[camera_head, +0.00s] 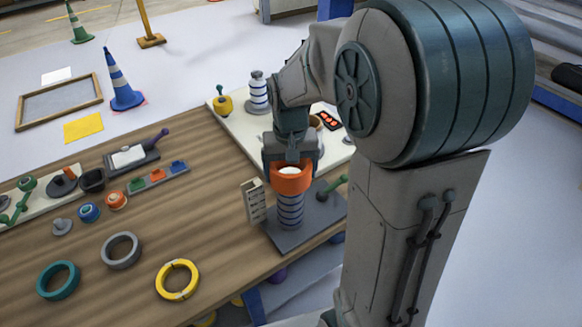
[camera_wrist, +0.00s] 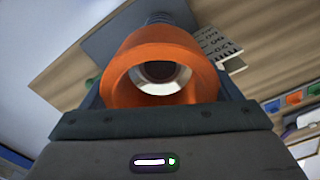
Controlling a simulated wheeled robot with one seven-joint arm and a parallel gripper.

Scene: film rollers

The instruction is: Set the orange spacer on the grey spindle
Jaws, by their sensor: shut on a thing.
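The orange spacer (camera_head: 291,181) is a thick ring, held by my gripper (camera_head: 290,165) at the top of the grey spindle (camera_head: 290,212). The spindle is an upright post with pale bands on a dark grey base plate (camera_head: 292,240). A pale round top shows inside the spacer's hole, so the spacer looks to be around or just over the post's tip; I cannot tell how deep it sits. In the wrist view the spacer (camera_wrist: 160,60) fills the middle, with the post's banded side partly visible behind it. My fingers are largely hidden by it.
A card with printed marks (camera_head: 254,201) stands left of the spindle. A green-knobbed handle (camera_head: 332,188) is to the right. Teal (camera_head: 58,280), grey (camera_head: 121,250) and yellow (camera_head: 177,280) rings lie on the wooden table. Another banded post (camera_head: 258,92) stands behind on a white board.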

